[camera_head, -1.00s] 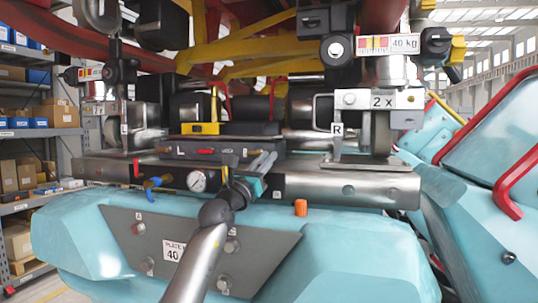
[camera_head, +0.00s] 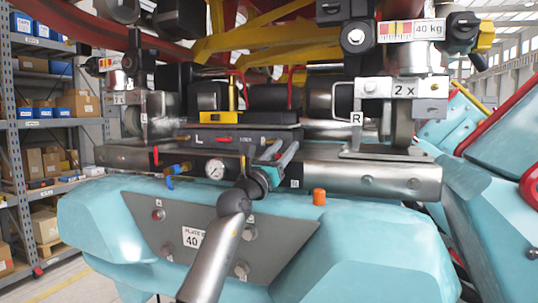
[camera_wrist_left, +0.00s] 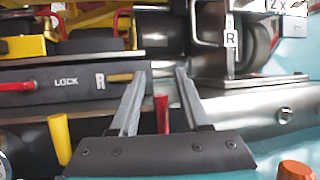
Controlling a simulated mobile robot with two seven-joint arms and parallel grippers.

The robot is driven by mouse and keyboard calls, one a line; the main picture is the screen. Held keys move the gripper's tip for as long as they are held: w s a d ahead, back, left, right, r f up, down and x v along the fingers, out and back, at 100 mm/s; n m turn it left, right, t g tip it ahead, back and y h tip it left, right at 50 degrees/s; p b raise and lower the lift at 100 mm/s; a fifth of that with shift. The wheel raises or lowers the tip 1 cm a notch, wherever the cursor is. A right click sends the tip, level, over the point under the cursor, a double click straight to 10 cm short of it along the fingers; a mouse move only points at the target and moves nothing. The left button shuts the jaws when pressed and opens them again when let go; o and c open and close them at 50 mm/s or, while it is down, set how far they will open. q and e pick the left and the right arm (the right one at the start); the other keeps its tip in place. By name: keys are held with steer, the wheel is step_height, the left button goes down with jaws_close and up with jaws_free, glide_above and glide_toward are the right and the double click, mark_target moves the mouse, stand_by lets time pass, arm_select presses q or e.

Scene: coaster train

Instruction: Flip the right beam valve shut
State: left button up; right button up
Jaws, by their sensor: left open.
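A red lever (camera_wrist_left: 162,113) stands upright on the front of the steel beam (camera_head: 400,182), low between my left gripper's fingers in the left wrist view. I take it for the right beam valve. My left gripper (camera_wrist_left: 160,73) is open, one finger on each side of the lever; I see no finger pressing on it. In the head view my left gripper (camera_head: 279,153) is in front of the beam, right of the pressure gauge (camera_head: 215,170), and largely hides the lever. My right gripper is out of view.
A yellow handle (camera_wrist_left: 60,138) stands left of the red lever. An orange knob (camera_head: 319,197) sits lower right on the turquoise body (camera_head: 385,235). Shelves (camera_head: 45,130) stand at far left.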

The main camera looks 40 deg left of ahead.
arm_select(q)
steer(key=shift+s+f, duration=0.25)
steer(key=shift+s, duration=0.1)
steer(key=s+b, duration=0.1)
steer(key=s, duration=1.2)
steer(key=shift+s+d+f, duration=0.25)
steer(key=shift+s+d, duration=0.05)
steer(key=shift+s, duration=0.05)
